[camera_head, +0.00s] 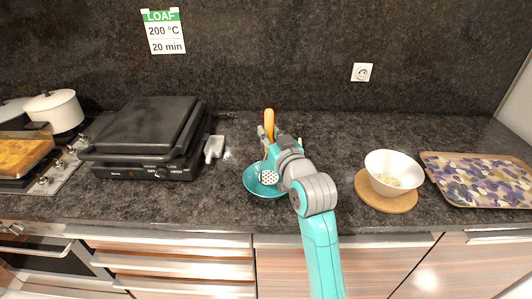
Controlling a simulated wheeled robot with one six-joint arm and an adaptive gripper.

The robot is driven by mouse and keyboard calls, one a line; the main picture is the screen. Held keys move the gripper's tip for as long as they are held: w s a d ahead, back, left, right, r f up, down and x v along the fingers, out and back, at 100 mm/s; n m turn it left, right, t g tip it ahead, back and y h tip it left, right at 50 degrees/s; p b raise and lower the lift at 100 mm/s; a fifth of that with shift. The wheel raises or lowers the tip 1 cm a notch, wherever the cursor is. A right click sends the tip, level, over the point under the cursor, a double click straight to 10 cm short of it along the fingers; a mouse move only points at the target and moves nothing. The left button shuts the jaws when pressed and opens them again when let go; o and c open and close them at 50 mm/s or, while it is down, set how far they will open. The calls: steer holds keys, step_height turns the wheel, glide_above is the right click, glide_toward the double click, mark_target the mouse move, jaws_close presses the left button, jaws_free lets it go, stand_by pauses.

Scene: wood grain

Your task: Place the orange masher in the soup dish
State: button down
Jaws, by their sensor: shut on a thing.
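The orange masher has an orange handle (269,121) pointing up and a pale perforated head (268,177) at its lower end. My gripper (267,143) is shut on the masher and holds it roughly upright; my wrist hides part of its shaft. The soup dish (252,186) is a teal shallow bowl on the dark counter, directly below. The masher's head appears over or inside the dish; I cannot tell whether it touches the bottom. My arm covers the right part of the dish.
A black contact grill (145,140) stands left, with a small grey object (214,148) beside it. A white bowl (394,165) sits on a round wooden board (386,200) at right. A patterned tray (480,180) lies far right. White pots (55,110) stand far left.

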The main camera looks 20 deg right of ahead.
steer(key=shift+f, duration=2.4)
steer(key=shift+d+f, duration=0.1)
steer(key=c, duration=1)
jaws_free()
steer(key=shift+c, duration=0.2)
steer(key=s, duration=1.2)
steer(key=shift+d, duration=0.45)
